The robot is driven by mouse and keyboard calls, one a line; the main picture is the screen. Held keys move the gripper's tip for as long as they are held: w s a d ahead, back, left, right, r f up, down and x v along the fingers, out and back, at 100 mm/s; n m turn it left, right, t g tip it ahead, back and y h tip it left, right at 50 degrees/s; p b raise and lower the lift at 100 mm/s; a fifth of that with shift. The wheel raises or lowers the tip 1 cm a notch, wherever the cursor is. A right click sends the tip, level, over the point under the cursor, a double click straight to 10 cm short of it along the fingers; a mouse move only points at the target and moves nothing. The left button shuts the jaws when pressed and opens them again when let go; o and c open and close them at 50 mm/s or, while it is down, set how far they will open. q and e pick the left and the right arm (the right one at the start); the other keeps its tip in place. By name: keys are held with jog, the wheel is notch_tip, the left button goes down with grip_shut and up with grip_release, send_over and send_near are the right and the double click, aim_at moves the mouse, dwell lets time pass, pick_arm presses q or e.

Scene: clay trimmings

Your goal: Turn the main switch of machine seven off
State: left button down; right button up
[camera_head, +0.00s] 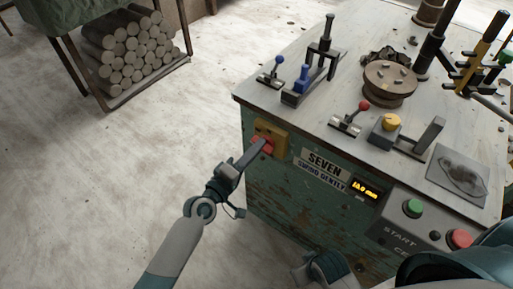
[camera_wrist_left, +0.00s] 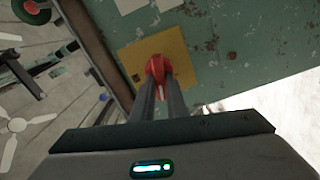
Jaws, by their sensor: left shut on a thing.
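Machine seven is a worn green cabinet (camera_head: 290,205) with a pale top and a plate (camera_head: 323,168) reading SEVEN. Its main switch is a red handle (camera_head: 264,143) on a yellow plate (camera_head: 281,137), at the upper left of the front face. My left gripper (camera_head: 260,148) is shut on the red handle. In the left wrist view the red handle (camera_wrist_left: 159,68) sits between the fingertips (camera_wrist_left: 160,88), in front of the yellow plate (camera_wrist_left: 135,62). The fingers hide part of it, and I cannot tell its exact setting. My right gripper does not show.
Levers with blue (camera_head: 279,60) and red (camera_head: 364,104) knobs, a yellow knob (camera_head: 391,122) and a round wooden disc (camera_head: 389,84) stand on top. A lit display (camera_head: 365,189), green button (camera_head: 412,208) and red button (camera_head: 460,239) are to the right. The floor at left is clear up to stacked logs (camera_head: 128,50).

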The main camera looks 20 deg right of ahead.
pick_arm(q)
jog(key=shift+f+n, duration=0.15)
jog(key=shift+n, duration=1.25)
jog(key=c, duration=1.8)
grip_release()
jog(key=shift+a, duration=0.1)
jog(key=shift+o, duration=0.2)
